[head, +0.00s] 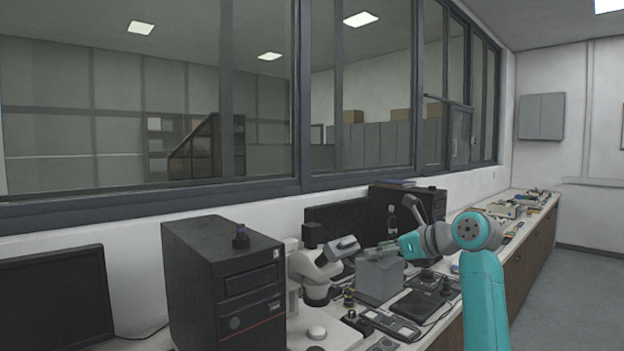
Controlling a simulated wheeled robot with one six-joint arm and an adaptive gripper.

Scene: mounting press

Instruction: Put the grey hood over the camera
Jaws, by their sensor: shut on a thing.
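The grey hood (379,280), a plain box shape, is near the middle of the bench, just right of the microscope. My gripper (376,252) reaches in from the right and is shut on the top of the hood. The fingertips are small in this view. I cannot tell whether the hood's bottom edge touches the bench. I cannot tell for sure which thing is the camera; a dark cylinder (312,235) stands on top of the microscope, and anything under or behind the hood is hidden.
The white microscope (316,268) stands close left of the hood, its eyepieces pointing towards it. A dark pad (419,304) and small devices (390,325) crowd the bench front.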

